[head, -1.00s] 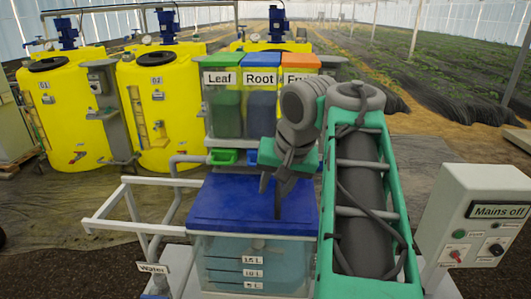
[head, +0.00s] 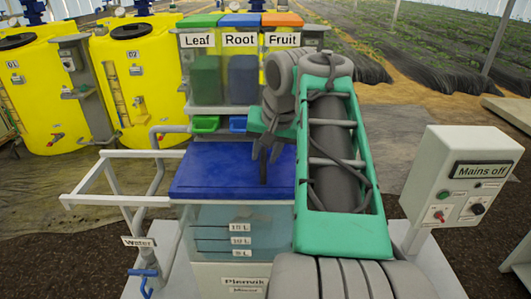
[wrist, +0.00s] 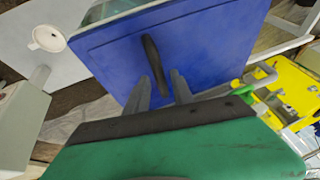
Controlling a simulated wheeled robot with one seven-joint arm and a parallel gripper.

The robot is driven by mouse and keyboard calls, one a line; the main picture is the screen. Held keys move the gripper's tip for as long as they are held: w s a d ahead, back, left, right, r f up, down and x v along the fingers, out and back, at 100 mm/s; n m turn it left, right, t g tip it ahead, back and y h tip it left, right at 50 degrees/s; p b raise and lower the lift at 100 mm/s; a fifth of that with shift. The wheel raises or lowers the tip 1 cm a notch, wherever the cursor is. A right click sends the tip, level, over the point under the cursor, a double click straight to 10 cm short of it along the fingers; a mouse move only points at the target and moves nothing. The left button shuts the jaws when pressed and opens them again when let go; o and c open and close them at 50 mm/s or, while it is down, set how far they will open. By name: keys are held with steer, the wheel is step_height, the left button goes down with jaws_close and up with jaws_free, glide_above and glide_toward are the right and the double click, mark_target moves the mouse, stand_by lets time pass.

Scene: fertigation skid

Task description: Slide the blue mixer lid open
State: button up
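The blue mixer lid (head: 215,172) lies flat on top of the clear mixer tank (head: 215,230) in the head view. Its dark bar handle (wrist: 155,65) shows in the wrist view, standing on the blue lid (wrist: 205,50). My gripper (head: 268,168) is over the right part of the lid, fingers pointing down. In the wrist view the two fingers of my gripper (wrist: 158,85) are apart, with a gap between them. The handle's near end lies in line with that gap, and nothing is visibly clamped. My arm hides the lid's right end in the head view.
A white rail frame (head: 115,180) extends left of the tank. Leaf, Root and Fruit hoppers (head: 240,75) stand behind it. A control box reading "Mains off" (head: 460,180) stands to the right. Yellow tanks (head: 140,85) stand at the back left.

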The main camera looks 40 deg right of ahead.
jaws_close()
stand_by(1.1)
